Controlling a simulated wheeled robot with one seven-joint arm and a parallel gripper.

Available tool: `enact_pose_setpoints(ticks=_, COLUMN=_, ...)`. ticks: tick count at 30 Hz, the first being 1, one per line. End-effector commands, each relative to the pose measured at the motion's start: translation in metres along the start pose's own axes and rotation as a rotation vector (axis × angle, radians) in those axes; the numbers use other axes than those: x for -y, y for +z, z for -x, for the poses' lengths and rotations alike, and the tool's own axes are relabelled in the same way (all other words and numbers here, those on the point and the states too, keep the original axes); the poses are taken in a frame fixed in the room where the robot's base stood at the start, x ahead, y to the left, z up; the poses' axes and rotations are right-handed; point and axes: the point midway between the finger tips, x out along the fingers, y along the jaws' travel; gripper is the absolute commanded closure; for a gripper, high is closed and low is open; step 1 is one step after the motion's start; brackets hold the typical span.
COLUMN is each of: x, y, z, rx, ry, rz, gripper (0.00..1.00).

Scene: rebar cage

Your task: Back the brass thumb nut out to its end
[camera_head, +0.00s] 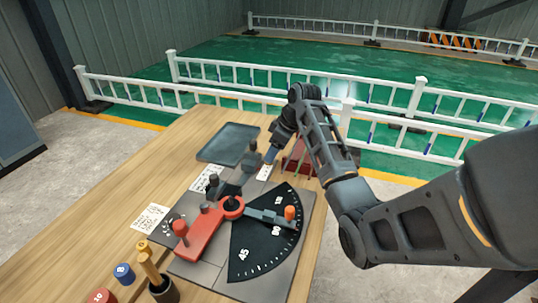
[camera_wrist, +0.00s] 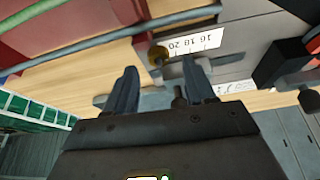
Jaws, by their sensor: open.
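The brass thumb nut (camera_wrist: 158,55) shows in the wrist view as a small round brass piece at the left end of a white scale strip (camera_wrist: 192,45) marked 16, 18, 20. My gripper (camera_wrist: 160,68) is open, with one finger on each side of the picture's middle. The nut appears between and just beyond the fingertips, and I see no grip on it. A grey block (camera_wrist: 182,68) sits beside the nut. In the head view my gripper (camera_head: 272,150) points down at the far side of the bench fixture, and I cannot make out the nut there.
The fixture plate (camera_head: 210,270) carries a red lever (camera_head: 204,236), a black dial (camera_head: 255,255) and an orange knob (camera_head: 290,212). A grey tray (camera_head: 228,144) lies behind, and a red rack (camera_head: 299,157) with bars stands right of my gripper. A dark cup (camera_head: 163,291) stands in front.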

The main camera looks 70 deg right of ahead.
Motion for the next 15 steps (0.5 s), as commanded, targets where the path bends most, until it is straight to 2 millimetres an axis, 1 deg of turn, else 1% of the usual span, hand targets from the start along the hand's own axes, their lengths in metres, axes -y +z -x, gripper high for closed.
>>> enact_pose_setpoints(ticks=3, x=0.0, y=0.0, z=-0.015, rx=0.001, ry=-0.001, rz=0.0, gripper=0.46)
enact_pose_setpoints(ticks=6, x=0.0, y=0.0, z=-0.024, rx=0.001, ry=0.0, rz=0.001, gripper=0.46)
enact_pose_setpoints(ticks=10, x=0.0, y=0.0, z=-0.029, rx=0.0, ry=0.0, rz=0.001, gripper=0.46)
enact_pose_setpoints(ticks=15, x=0.0, y=0.0, z=-0.029, rx=0.0, ry=0.001, rz=0.001, gripper=0.46)
